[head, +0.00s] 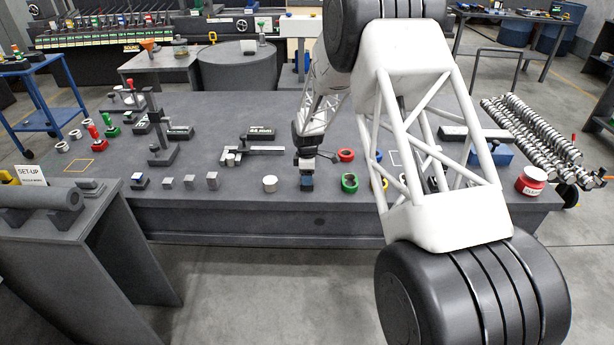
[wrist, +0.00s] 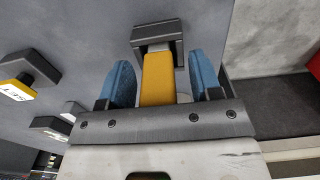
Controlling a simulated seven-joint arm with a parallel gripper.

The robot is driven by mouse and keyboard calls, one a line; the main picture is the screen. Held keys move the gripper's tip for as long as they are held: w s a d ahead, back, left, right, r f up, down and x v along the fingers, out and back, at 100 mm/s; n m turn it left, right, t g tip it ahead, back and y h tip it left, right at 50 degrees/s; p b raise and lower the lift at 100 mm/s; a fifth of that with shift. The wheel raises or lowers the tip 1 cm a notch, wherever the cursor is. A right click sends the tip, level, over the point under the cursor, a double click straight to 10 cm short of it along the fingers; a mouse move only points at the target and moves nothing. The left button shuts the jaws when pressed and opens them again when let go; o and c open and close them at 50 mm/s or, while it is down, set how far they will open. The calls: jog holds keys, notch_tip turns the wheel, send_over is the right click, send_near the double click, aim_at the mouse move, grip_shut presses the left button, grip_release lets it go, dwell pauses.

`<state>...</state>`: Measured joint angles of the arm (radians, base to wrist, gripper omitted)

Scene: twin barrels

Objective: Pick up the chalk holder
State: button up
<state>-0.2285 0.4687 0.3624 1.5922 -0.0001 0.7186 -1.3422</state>
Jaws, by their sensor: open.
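My gripper (wrist: 163,78) is open, its two blue fingertips on either side of a yellow bar (wrist: 158,80). A dark grey U-shaped bracket (wrist: 157,34) sits at the bar's far end. This piece may be the chalk holder, but I cannot tell for sure. A gap shows between the bar and each finger. In the head view my gripper (head: 306,178) points down near the front edge of the grey table (head: 225,170), and the piece between its fingers is hidden there.
A white cylinder (head: 270,184) stands left of my gripper. A dark measuring tool (head: 262,150) lies behind left. A yellow labelled piece (wrist: 15,90) shows left in the wrist view. My arm hides part of the right side.

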jog(key=shift+c, duration=0.3)
jog(key=c, duration=0.9)
jog(key=shift+c, duration=0.2)
jog(key=shift+r, duration=0.1)
jog(key=shift+r, duration=0.75)
notch_tip(320, 180, up, 2)
jog(key=shift+r, duration=0.1)
jog(key=s+d, duration=0.1)
jog(key=s, duration=0.6)
jog(key=s+d+r, duration=0.1)
jog(key=s+d, duration=0.1)
jog(key=s, duration=0.6)
jog(key=shift+s+d, duration=0.25)
jog(key=shift+s, duration=0.05)
jog(key=shift+r, duration=0.1)
